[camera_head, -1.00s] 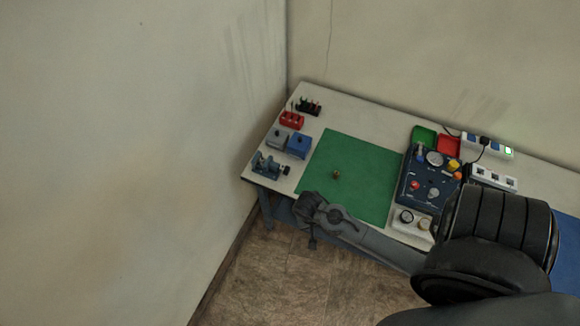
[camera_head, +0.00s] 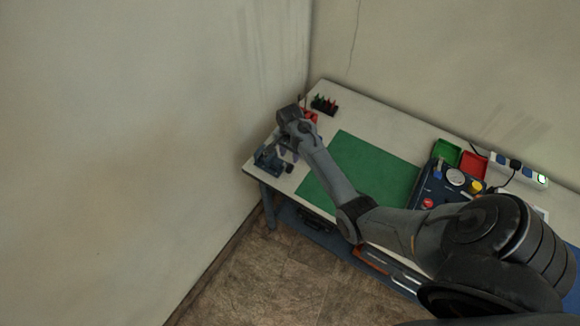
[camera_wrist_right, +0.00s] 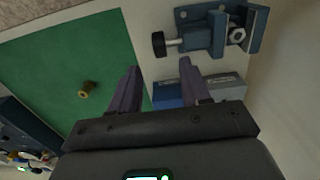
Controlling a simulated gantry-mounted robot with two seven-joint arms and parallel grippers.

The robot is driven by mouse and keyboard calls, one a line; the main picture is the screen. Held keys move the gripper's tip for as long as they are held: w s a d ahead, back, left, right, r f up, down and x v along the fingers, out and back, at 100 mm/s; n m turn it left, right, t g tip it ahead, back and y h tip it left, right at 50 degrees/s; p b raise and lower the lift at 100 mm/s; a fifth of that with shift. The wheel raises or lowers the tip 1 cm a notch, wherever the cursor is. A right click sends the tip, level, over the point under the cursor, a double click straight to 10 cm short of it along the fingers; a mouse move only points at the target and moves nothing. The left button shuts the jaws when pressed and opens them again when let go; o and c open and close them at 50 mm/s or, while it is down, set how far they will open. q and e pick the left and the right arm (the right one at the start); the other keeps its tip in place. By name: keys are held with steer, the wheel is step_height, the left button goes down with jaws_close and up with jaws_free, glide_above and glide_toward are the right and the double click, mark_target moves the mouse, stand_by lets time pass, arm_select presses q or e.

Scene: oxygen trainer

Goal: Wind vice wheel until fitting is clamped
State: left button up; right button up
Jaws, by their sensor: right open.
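The small blue-grey vice (camera_head: 268,158) sits at the left end of the table, and it shows at the top of the right wrist view (camera_wrist_right: 218,34). Its black wheel (camera_wrist_right: 158,44) is on a rod at the left of the vice; it also shows in the head view (camera_head: 289,168). A grey hexagonal fitting (camera_wrist_right: 237,35) sits between the vice jaws; whether both jaws touch it I cannot tell. My right gripper (camera_wrist_right: 160,68) is open and empty, its fingertips pointing towards the wheel but apart from it. My left gripper is not in view.
Blue and grey boxes (camera_wrist_right: 222,86) stand beside the vice, near the right finger. A small brass piece (camera_wrist_right: 87,89) rests on the green mat (camera_head: 370,168). A black rack (camera_head: 324,104) stands behind. The dark blue panel (camera_head: 433,186) is at the right.

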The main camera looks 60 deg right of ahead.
mark_target(290, 166)
step_height(290, 166, down, 9)
steer(key=shift+r+b, duration=0.2)
steer(key=shift+b, duration=0.1)
steer(key=shift+c, duration=0.3)
jaws_close()
steer(key=shift+y, duration=0.3)
